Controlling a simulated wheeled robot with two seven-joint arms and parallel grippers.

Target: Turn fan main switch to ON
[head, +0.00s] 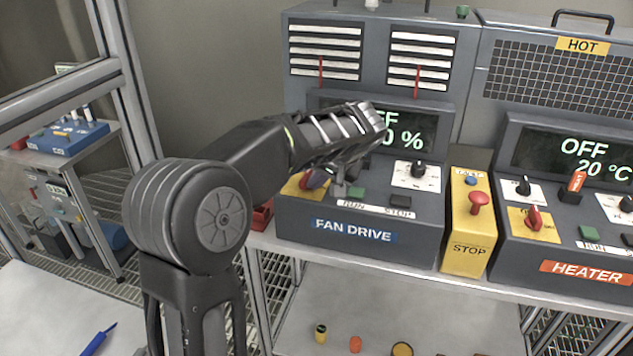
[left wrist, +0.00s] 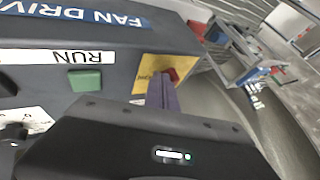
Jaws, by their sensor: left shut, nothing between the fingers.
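The grey FAN DRIVE box (head: 352,262) stands on the shelf; its display (head: 415,130) is partly covered by my left arm and shows part of OFF and a % value. The main switch is a red knob (left wrist: 172,74) on a yellow plate (left wrist: 152,68), which peeks out in the head view (head: 291,188) behind my fingers. My left gripper (head: 316,179) is shut and empty, its purple fingers (left wrist: 162,92) pointing at the red knob. The tips overlap the knob's near edge in the left wrist view; I cannot tell whether they touch, nor read the knob's setting.
A green RUN button (left wrist: 85,80) sits beside the yellow plate. A black dial (head: 417,170) is further right. A yellow box with a red STOP button (head: 480,200) stands between the fan drive and the HEATER box (head: 560,262). A cart (head: 75,190) stands at left.

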